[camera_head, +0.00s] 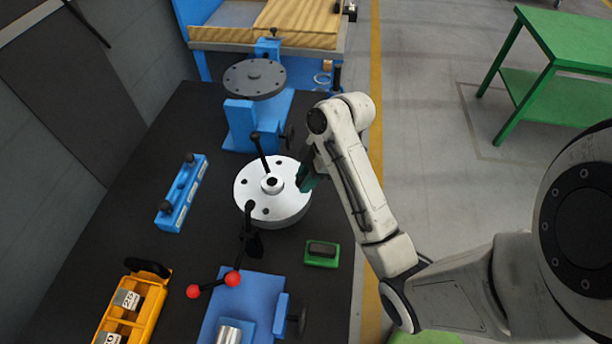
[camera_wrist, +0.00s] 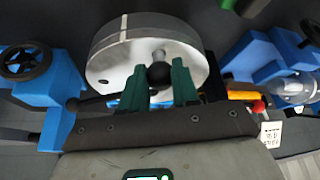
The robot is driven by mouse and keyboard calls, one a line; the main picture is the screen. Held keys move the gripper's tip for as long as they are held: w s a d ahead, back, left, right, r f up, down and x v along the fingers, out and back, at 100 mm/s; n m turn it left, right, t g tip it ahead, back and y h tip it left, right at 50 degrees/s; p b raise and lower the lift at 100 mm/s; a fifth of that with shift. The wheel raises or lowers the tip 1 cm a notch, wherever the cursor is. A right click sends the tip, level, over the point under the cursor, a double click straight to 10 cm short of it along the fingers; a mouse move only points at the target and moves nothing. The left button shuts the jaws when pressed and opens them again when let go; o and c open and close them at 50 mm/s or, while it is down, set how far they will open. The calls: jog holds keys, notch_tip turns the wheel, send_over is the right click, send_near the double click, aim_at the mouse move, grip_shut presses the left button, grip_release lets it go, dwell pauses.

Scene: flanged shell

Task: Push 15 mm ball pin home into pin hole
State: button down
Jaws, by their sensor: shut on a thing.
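The flanged shell (camera_head: 257,194) is a round silver disc with a raised centre hub and several small holes in its top face. My gripper (camera_head: 306,178) is at the disc's right edge. In the wrist view its green fingers (camera_wrist: 160,88) are shut on the ball pin, at its black ball (camera_wrist: 159,75). The pin's short silver shank (camera_wrist: 158,54) shows between the ball and the flanged shell (camera_wrist: 110,60). The shank's tip meets the disc face, but I cannot tell how deep it sits. In the head view the fingers hide the pin and its hole.
A blue fixture with a grey disc (camera_head: 254,78) stands behind.

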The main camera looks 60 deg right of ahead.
jog(key=shift+f, duration=0.45)
jog(key=c, duration=0.8)
grip_release()
jog(key=shift+o, duration=0.2)
jog(key=shift+r, duration=0.15)
